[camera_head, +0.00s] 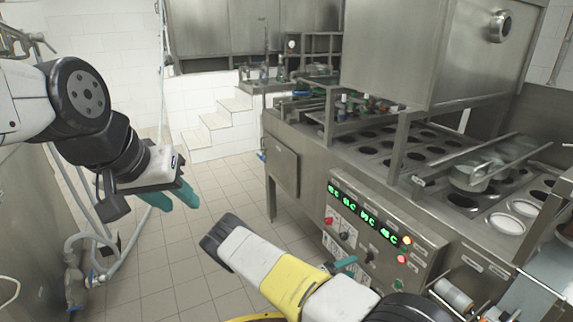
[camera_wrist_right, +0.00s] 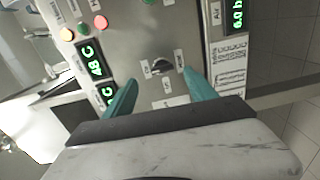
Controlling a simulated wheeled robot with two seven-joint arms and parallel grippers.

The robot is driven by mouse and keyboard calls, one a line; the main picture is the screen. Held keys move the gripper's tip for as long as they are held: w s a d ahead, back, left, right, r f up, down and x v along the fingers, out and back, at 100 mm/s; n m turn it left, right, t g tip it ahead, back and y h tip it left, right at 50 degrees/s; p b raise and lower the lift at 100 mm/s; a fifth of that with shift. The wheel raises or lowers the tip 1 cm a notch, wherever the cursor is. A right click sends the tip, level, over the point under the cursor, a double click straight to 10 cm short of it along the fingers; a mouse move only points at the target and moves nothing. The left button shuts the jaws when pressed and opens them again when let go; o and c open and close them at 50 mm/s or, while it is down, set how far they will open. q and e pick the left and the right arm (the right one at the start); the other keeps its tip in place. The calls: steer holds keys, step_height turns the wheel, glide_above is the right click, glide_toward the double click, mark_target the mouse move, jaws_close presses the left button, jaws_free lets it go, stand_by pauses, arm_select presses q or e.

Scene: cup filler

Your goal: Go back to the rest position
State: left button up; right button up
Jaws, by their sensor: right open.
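My left gripper (camera_head: 182,203) hangs over the tiled floor at the left of the head view. Its two teal fingers are apart, with nothing seen between them. My right gripper (camera_wrist_right: 160,82) is open in the right wrist view, its teal fingers spread and empty, facing the control panel (camera_wrist_right: 140,40). A dark rotary knob (camera_wrist_right: 161,66) on the panel shows between the fingertips; I cannot tell how far off it is. In the head view, a teal finger of the right gripper (camera_head: 346,264) shows just below the panel's knobs, partly hidden by my arm.
The steel cup machine (camera_head: 300,125) fills the right side, with green displays (camera_head: 362,212), lit buttons and round cup holes. A roller (camera_head: 453,293) sticks out at the lower right. Pipes (camera_head: 105,240) run along the left. Tiled floor (camera_head: 180,265) is open in the middle.

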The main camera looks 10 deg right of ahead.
steer(key=s+a+r+m+g+y, duration=0.2)
steer(key=s+a+r+g+y, duration=0.15)
steer(key=r, duration=0.55)
steer(key=s+a+r+m+g+y, duration=0.2)
steer(key=r+y, duration=0.2)
steer(key=r, duration=0.5)
steer(key=s+a+r+m+g+y, duration=0.2)
steer(key=r+g+y, duration=0.15)
steer(key=r, duration=0.55)
steer(key=s+a+r+n+t+y, duration=0.1)
steer(key=s+a+r+t+y, duration=0.2)
steer(key=s+r, duration=0.4)
steer(key=s+a+r+n+t+y, duration=0.1)
steer(key=s+a+r+t+y, duration=0.3)
steer(key=r, duration=1)
steer(key=s+t, duration=0.1)
steer(key=s, duration=0.2)
steer(key=shift+s+r+n+t+y, duration=0.15)
steer(key=shift+s+n+t+y, duration=0.15)
steer(key=shift+s+t+y, duration=0.1)
